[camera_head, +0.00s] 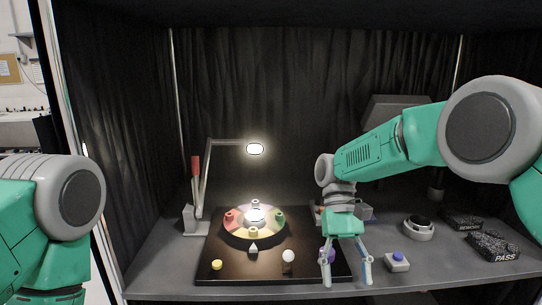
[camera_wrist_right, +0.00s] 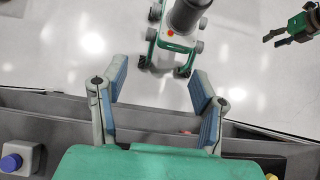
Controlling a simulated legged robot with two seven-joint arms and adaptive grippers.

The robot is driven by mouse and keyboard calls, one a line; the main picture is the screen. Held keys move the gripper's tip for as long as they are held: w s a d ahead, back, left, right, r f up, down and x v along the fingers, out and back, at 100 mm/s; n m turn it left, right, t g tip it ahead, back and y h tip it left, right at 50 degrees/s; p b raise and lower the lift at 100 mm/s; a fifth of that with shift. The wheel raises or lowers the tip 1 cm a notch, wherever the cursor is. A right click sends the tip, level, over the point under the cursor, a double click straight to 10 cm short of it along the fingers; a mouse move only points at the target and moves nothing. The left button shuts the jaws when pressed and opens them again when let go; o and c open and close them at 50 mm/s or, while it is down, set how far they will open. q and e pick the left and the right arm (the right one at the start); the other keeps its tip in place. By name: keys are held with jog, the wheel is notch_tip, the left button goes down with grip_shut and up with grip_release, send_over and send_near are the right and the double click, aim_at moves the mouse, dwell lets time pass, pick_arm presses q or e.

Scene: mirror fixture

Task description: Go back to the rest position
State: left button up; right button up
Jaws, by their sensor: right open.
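My right gripper (camera_head: 347,279) hangs over the front right of the dark board in the head view. Its two fingers point down and stand apart with nothing between them. They also show spread in the right wrist view (camera_wrist_right: 160,88). A purple object (camera_head: 327,255) is partly hidden behind its left finger. My left arm comes in at the left edge of the head view, its gripper out of that frame. My left gripper (camera_wrist_right: 290,30) shows small at the upper right of the right wrist view, its dark fingers apart and empty.
A round coloured fixture (camera_head: 254,238) sits on the dark board (camera_head: 225,256) under a lit lamp (camera_head: 255,149). A grey box with a blue button (camera_head: 397,261) stands right of my right gripper. Trays marked PASS (camera_head: 493,246) and REWORK (camera_head: 462,222) lie far right. Dark curtains enclose the bench.

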jog(key=s+d+f+t+b, duration=0.1)
jog(key=s+d+f, duration=0.15)
jog(key=f, duration=0.65)
jog(key=s+d+f+t+b, duration=0.15)
jog(key=s+f, duration=0.25)
jog(key=f, duration=0.5)
jog(key=s+d+f+t, duration=0.1)
jog(key=s+f, duration=0.3)
jog(key=f, duration=0.5)
pick_arm(q)
jog(key=f+b, duration=0.1)
jog(key=f, duration=0.1)
jog(key=f+b, duration=0.1)
jog(key=f, duration=0.1)
jog(key=f+b, duration=0.1)
jog(key=shift+w+f, duration=0.3)
jog(key=shift+f, duration=0.1)
pick_arm(e)
jog(key=s+d+f+t, duration=0.2)
jog(key=s+d, duration=0.2)
jog(key=s, duration=0.4)
jog(key=s+d+f+t, duration=0.3)
jog(key=s+d, duration=0.2)
jog(key=s, duration=0.4)
jog(key=shift+t, duration=0.35)
jog(key=shift+w+f, duration=0.1)
jog(key=shift+w, duration=0.05)
